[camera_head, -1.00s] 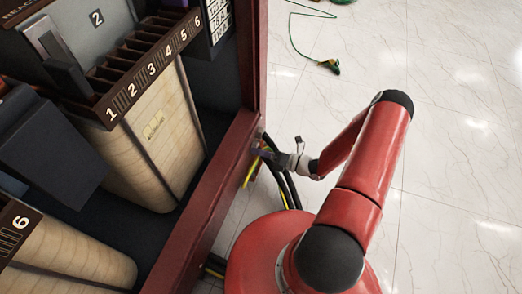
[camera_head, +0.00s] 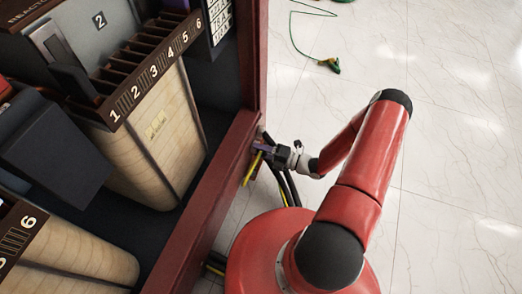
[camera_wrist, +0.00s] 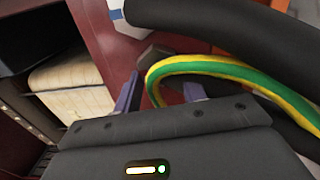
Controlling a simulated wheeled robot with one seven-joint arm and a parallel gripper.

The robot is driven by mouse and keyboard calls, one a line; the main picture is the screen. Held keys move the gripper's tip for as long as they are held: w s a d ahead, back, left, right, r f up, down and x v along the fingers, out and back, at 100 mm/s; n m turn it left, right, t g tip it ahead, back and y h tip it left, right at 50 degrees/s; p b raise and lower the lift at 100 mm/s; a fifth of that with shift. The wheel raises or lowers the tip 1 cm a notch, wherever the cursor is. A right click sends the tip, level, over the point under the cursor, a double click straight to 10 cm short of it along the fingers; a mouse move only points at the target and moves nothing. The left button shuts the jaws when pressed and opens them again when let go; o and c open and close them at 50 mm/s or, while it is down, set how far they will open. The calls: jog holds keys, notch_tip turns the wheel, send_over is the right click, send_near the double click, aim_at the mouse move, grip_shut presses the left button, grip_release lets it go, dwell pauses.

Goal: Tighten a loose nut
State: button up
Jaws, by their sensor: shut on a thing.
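The nut (camera_wrist: 149,56) is a dark grey-brown faceted piece against the red frame, just beyond my fingertips in the wrist view. It is too small and covered to make out in the head view. My gripper (camera_wrist: 162,82) has purple fingers around it, the left one next to the nut; its exact contact is partly hidden. A yellow-green cable (camera_wrist: 225,68) arches from beside the nut over the right finger. In the head view my gripper (camera_head: 266,150) is at the outer face of the red frame (camera_head: 212,195).
Thick black cables (camera_wrist: 215,28) run close over my gripper on the right. Inside the red frame stand wooden-sided blocks (camera_head: 150,140) with numbered terminal racks. A green cable with a yellow-green end (camera_head: 329,65) lies on the pale tiled floor (camera_head: 450,170), which is otherwise open.

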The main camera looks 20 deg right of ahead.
jog(key=o, duration=0.7)
jog(key=shift+d, duration=0.1)
jog(key=v, duration=0.7)
jog(key=shift+s+d, duration=0.25)
jog(key=shift+d, duration=0.05)
jog(key=s+a+r+n+g+h+p, duration=0.1)
jog(key=s+a+r+n+g+h, duration=0.15)
jog(key=r+n+g, duration=0.7)
jog(key=s+a+r+n+g+h+p, duration=0.2)
jog(key=a+r+n+h, duration=0.1)
jog(key=r+n, duration=1.2)
jog(key=s+r+n+t+h+p, duration=0.1)
jog(key=s+r+n+t+h, duration=0.2)
jog(key=s+r+n, duration=0.3)
jog(key=s+r+n+t+h+p, duration=0.1)
jog(key=s+r+n+t+h, duration=0.2)
jog(key=s+r+n+h, duration=0.3)
notch_tip(320, 180, up, 9)
jog(key=a+n, duration=0.1)
jog(key=n, duration=0.4)
